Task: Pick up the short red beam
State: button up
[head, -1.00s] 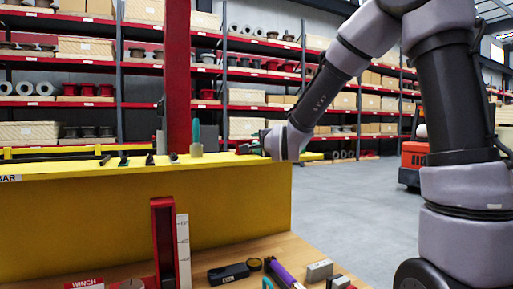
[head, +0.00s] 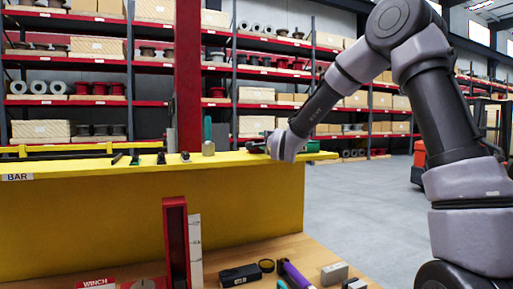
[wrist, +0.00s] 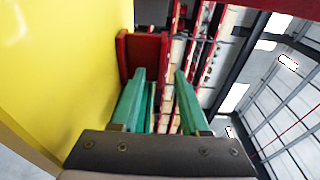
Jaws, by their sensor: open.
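A short red beam (head: 177,243) stands upright at the front of the yellow wall in the head view, beside a white marked scale (head: 196,250). A much taller red post (head: 187,75) rises behind the wall. In the wrist view a red piece (wrist: 145,52) shows just beyond the fingertips; I cannot tell which red part it is. My gripper (wrist: 160,78) has two green fingers, spread apart with nothing clearly held between them. In the head view it is at the right part of the wall's top, its fingers mostly hidden by the wrist, well apart from the short red beam.
The yellow wall (head: 130,215), labelled BAR, has several small tools along its top. A wooden bench (head: 290,250) holds a black box (head: 240,274), a purple-handled tool (head: 296,274) and a grey block (head: 334,273). Shelves stand behind.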

jog(key=shift+w+a, duration=0.2)
jog(key=shift+w, duration=0.5)
grip_shut()
jog(key=shift+r, duration=0.15)
dwell(0.8)
